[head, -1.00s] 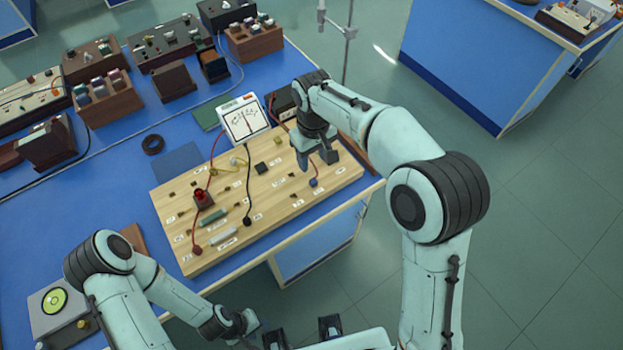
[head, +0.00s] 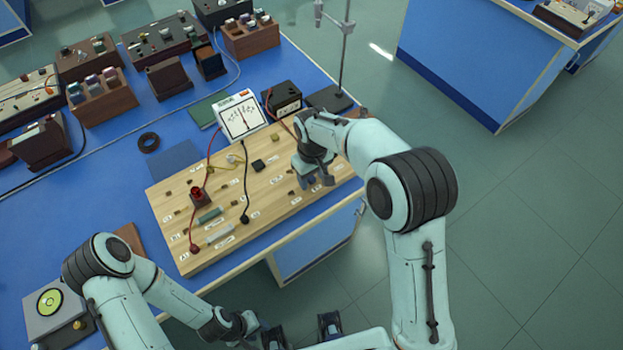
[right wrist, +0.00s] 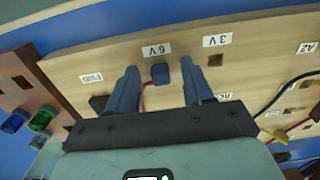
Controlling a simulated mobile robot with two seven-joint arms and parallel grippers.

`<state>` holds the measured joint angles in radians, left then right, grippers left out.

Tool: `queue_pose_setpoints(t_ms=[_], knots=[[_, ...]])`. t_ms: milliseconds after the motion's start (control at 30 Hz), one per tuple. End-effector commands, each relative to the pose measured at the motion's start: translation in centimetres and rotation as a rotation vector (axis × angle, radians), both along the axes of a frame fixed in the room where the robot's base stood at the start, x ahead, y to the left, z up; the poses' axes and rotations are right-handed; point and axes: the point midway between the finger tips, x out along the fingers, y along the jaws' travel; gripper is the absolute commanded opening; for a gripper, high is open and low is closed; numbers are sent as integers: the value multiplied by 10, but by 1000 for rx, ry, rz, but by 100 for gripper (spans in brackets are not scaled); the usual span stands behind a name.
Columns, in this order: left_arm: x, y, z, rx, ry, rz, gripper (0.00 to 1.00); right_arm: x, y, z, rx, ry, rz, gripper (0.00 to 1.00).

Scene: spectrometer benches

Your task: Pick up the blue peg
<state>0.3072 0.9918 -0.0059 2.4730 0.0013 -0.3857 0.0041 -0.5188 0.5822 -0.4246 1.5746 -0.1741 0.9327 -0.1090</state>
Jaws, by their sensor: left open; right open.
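The blue peg (right wrist: 160,74), with a red wire, stands at the hole labelled 6V on the wooden board in the right wrist view. My right gripper (right wrist: 159,72) is open, with one finger on each side of the peg and a gap to both. In the head view my right gripper (head: 318,182) is low over the right part of the board (head: 278,210) and mostly hides the peg. My left gripper (head: 244,328) is off the bench at the bottom of the head view, away from the peg.
A white meter (head: 241,117) and a black box (head: 284,97) stand behind the board. A red plug (head: 194,248) and a black plug (head: 245,218) with wires are on the board. A metal stand (head: 343,60) rises at the back right.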

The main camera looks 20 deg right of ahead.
Motion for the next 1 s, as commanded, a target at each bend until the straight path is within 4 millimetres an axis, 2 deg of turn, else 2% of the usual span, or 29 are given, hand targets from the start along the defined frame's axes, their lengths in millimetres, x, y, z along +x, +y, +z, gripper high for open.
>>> queue_pose_setpoints(t_ms=[33,67,200,500,667,767,1000], knots=[[0,0,0,0,0,0,43,0,0,0,0,0,0,51],[0,0,0,0,0,0,43,0,0,0,0,0,0,45],[0,0,0,0,0,0,43,0,0,0,0,0,0,0],[0,0,0,0,0,0,43,0,0,1,0,0,0,0],[1,0,2,0,-1,0,43,1,0,15,1,-2,1,0],[2,0,4,0,-2,0,43,1,0,35,2,-6,1,0],[8,0,15,0,-9,0,43,2,0,105,2,-8,1,0]])
